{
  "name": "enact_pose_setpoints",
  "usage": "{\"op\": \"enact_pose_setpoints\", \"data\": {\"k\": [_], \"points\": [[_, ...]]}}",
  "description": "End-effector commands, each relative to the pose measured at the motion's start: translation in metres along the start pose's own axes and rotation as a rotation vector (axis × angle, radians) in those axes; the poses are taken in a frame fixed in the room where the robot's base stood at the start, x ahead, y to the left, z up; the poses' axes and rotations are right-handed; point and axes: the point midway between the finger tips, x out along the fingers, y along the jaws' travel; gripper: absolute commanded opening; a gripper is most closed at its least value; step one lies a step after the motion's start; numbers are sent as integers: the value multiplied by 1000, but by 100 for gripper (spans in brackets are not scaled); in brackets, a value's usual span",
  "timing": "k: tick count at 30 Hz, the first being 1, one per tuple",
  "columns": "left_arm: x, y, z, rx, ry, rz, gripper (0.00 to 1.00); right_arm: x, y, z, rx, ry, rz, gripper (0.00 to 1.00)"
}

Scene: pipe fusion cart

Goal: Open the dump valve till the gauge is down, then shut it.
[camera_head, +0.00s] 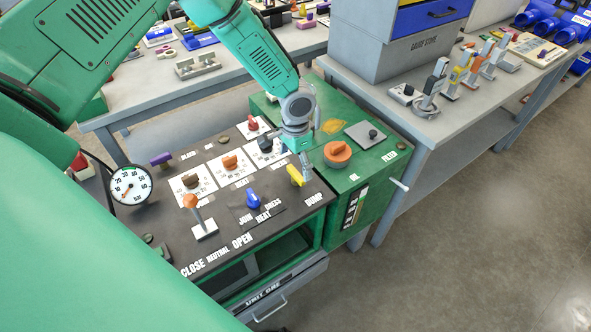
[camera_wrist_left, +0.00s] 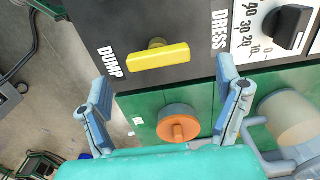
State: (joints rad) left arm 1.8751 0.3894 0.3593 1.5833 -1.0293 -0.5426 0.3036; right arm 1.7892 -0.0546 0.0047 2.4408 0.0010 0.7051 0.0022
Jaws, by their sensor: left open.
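The dump valve has a yellow bar handle (camera_head: 296,176) at the right end of the black panel, beside the word DUMP. In the left wrist view the yellow handle (camera_wrist_left: 158,57) lies nearly level, slightly tilted, between the DUMP and DRESS labels. My left gripper (camera_head: 304,165) is right at the handle in the head view. In the left wrist view its fingers (camera_wrist_left: 165,78) are spread wide, one to each side of the handle, with nothing gripped. The round white gauge (camera_head: 131,185) stands at the panel's left; its exact reading is too small to tell. My right gripper is not in view.
An orange-handled lever (camera_head: 194,212), a blue knob (camera_head: 252,198) and several other knobs share the panel. An orange cap (camera_head: 338,152) sits on the green tank just right of the valve. A grey bench (camera_head: 430,135) with several tools stands farther right.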

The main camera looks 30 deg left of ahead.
Motion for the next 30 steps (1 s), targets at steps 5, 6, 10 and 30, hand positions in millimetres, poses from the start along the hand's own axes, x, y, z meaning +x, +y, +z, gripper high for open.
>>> {"op": "enact_pose_setpoints", "data": {"k": [5, 6, 10, 30], "points": [[27, 1, 0, 0, -1, 0, 85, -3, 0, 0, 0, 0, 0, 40], [31, 1, 0, 0, -1, 0, 85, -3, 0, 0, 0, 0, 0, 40], [38, 1, -1, 1, 1, -2, 85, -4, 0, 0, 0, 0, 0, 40], [40, 0, -1, -23, 0, -3, 35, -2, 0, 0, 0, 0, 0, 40]]}}
